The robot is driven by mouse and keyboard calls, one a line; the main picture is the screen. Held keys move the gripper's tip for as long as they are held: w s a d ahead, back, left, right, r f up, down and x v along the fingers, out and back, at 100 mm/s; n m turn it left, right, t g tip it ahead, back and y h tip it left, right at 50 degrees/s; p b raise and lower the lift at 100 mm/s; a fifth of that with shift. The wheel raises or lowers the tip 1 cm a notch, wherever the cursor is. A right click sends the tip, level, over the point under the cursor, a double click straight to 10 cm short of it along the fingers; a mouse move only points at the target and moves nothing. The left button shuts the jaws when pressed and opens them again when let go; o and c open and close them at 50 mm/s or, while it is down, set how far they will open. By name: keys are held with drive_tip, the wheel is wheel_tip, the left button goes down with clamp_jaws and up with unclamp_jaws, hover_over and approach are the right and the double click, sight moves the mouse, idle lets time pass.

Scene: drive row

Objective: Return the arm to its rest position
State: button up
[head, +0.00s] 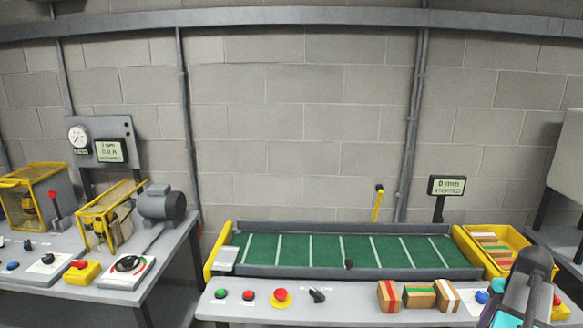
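Part of my own arm (523,290) rises from the bottom right corner, dark grey with teal patches and a rounded top. It stands in front of the right end of the conveyor bench and hides part of it. I see no gripper fingers in the head view, so I cannot tell whether anything is held.
A green conveyor (345,251) with white stripes lies along the bench. Its front edge holds push buttons (249,295), an emergency stop (281,296) and several wooden blocks (420,296). A yellow bin (497,243) stands right. A motor bench (165,262) is left.

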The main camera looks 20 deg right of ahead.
drive_tip(key=w+a+f+n+g+y, duration=0.1)
drive_tip(key=w+a+f+n+g, duration=0.15)
drive_tip(key=w+a+f, duration=0.7)
drive_tip(key=a+f+n+g+b, duration=0.1)
drive_tip(key=a+f, duration=0.6)
drive_tip(key=a, duration=0.3)
drive_tip(key=a+f+n+g, duration=0.1)
drive_tip(key=a+f, duration=0.6)
drive_tip(key=a, duration=0.3)
drive_tip(key=s+a+f+m+g+h, duration=0.1)
drive_tip(key=s+a+f+m, duration=0.7)
drive_tip(key=a+f+m, duration=0.1)
drive_tip(key=s+a+f+m+h+b, duration=0.1)
drive_tip(key=s+a+f+m, duration=0.7)
drive_tip(key=a+f+m, duration=0.2)
drive_tip(key=shift+s+a+f+g, duration=0.35)
drive_tip(key=shift+a+f, duration=0.2)
drive_tip(key=shift+f, duration=0.6)
